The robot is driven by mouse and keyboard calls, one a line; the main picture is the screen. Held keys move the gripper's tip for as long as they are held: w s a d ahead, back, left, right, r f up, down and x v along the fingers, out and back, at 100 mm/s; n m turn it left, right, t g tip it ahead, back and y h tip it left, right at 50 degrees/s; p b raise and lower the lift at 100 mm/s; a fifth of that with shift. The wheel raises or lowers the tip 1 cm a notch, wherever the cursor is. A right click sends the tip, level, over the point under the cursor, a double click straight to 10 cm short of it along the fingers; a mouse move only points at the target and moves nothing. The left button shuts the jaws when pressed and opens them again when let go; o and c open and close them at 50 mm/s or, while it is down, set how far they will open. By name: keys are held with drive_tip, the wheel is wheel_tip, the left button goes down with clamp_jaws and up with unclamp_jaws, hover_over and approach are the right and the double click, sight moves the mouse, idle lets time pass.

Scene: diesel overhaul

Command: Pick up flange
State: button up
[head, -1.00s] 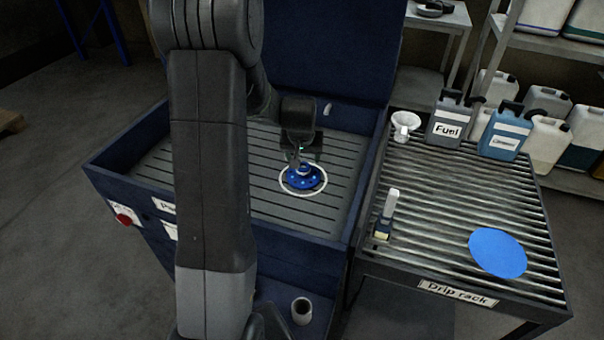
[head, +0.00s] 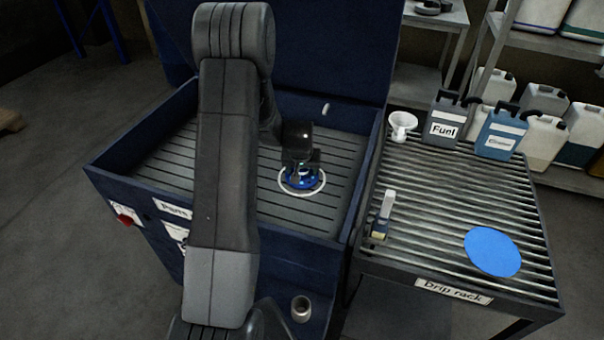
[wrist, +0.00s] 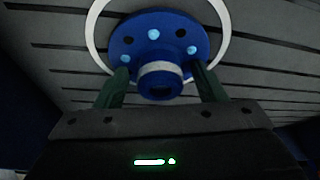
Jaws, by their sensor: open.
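The flange is a blue disc with a raised hub and several holes. It lies on the slatted floor of the dark blue parts washer, inside a white ring (head: 283,188). In the head view the flange (head: 307,184) is partly hidden by my gripper (head: 302,168), which is right over it. In the wrist view the flange (wrist: 185,42) is at top centre with its hub (wrist: 160,80) facing the camera. My gripper (wrist: 160,82) is open, with one finger on each side of the hub. I cannot tell whether the fingers touch it.
The washer's walls (head: 130,185) surround the floor, and its raised lid (head: 335,60) stands behind. To the right is the drip rack (head: 440,215) with a blue disc (head: 492,252), a brush (head: 385,212), a funnel (head: 402,122) and jugs (head: 445,120). The slatted floor around the flange is clear.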

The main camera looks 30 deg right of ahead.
clamp_jaws()
drive_tip(key=shift+r, duration=0.1)
